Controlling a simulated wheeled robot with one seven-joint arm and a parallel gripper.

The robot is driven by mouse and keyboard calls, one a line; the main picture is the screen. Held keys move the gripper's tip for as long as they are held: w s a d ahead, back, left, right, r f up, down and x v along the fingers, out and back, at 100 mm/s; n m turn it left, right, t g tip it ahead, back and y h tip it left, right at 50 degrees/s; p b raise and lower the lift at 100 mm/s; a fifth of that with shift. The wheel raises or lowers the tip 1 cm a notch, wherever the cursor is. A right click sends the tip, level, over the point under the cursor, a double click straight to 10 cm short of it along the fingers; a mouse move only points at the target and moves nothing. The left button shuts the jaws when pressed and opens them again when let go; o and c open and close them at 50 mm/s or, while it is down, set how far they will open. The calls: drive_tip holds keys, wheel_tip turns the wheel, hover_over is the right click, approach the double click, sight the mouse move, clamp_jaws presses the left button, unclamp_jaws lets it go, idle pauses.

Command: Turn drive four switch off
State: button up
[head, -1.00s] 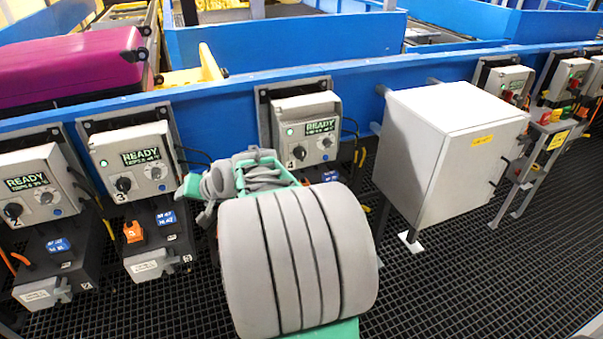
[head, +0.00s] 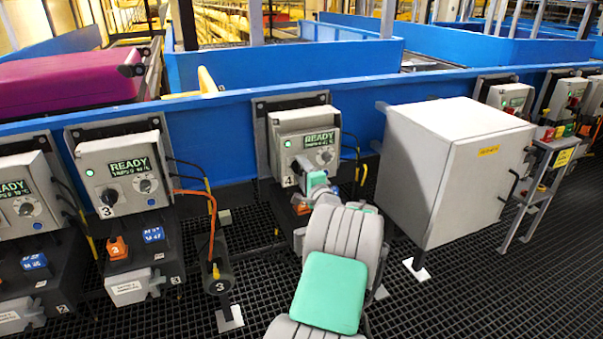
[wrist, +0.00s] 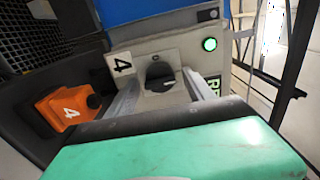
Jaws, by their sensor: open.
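The drive four box (head: 290,128) is a light grey panel with a lit green lamp and a READY display (head: 320,140). In the wrist view, its black rotary switch (wrist: 160,72) sits beside the label 4 (wrist: 121,64). My gripper (wrist: 165,90) is open, its two grey fingers pointing at the panel, one on each side of the switch. I cannot tell whether they touch it. A smaller grey knob (head: 326,156) shows to the right.
An orange part marked 4 (wrist: 68,107) sits beside the panel in the wrist view. A large grey cabinet (head: 455,170) stands close on the right. The drive three box (head: 125,175) is on the left, with an orange cable between. Dark grating covers the floor.

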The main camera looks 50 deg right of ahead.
drive_tip(key=shift+c, duration=0.5)
clamp_jaws()
